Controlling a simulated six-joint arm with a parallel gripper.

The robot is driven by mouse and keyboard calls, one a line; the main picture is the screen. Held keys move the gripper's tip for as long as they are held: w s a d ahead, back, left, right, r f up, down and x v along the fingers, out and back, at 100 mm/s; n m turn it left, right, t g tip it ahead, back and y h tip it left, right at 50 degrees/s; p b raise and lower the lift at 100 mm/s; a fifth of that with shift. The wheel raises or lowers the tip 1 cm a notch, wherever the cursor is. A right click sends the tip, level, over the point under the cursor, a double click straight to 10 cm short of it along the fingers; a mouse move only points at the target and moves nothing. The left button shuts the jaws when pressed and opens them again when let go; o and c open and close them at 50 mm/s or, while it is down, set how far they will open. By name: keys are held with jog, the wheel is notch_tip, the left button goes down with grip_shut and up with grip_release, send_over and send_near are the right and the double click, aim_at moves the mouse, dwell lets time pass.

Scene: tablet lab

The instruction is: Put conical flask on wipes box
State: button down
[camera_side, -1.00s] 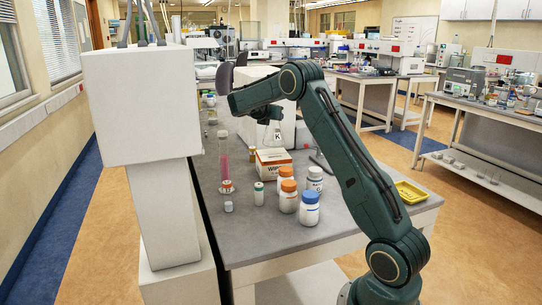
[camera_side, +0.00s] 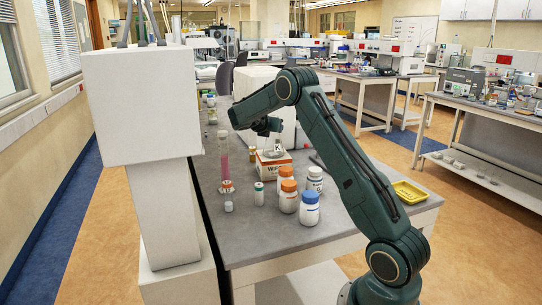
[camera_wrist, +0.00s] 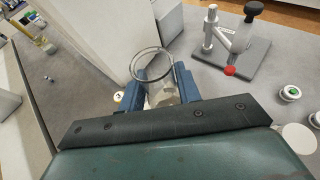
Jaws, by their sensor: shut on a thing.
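The conical flask (camera_side: 274,148) is clear glass with a white label. My gripper (camera_side: 268,126) is shut on its neck, with the flask hanging upright below. In the wrist view the flask (camera_wrist: 155,75) shows its round rim between the two blue fingers of my gripper (camera_wrist: 159,90). The wipes box (camera_side: 273,170), white and orange, stands on the bench directly under the flask. The flask's base is at the box top in the side view; I cannot tell whether it touches. The wrist view does not show the box clearly.
Several bottles with orange, blue and white caps (camera_side: 309,209) stand in front of the box. A pink-filled cylinder (camera_side: 225,160) stands to its left. A large white block-like unit (camera_side: 255,80) is behind. A yellow tray (camera_side: 409,192) lies at the right edge.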

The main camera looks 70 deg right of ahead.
jog(key=c, duration=1)
grip_release()
jog(key=shift+f, duration=0.1)
jog(key=shift+o, duration=0.2)
jog(key=shift+r, duration=0.2)
jog(key=v, duration=1.2)
jog(key=shift+f, duration=0.1)
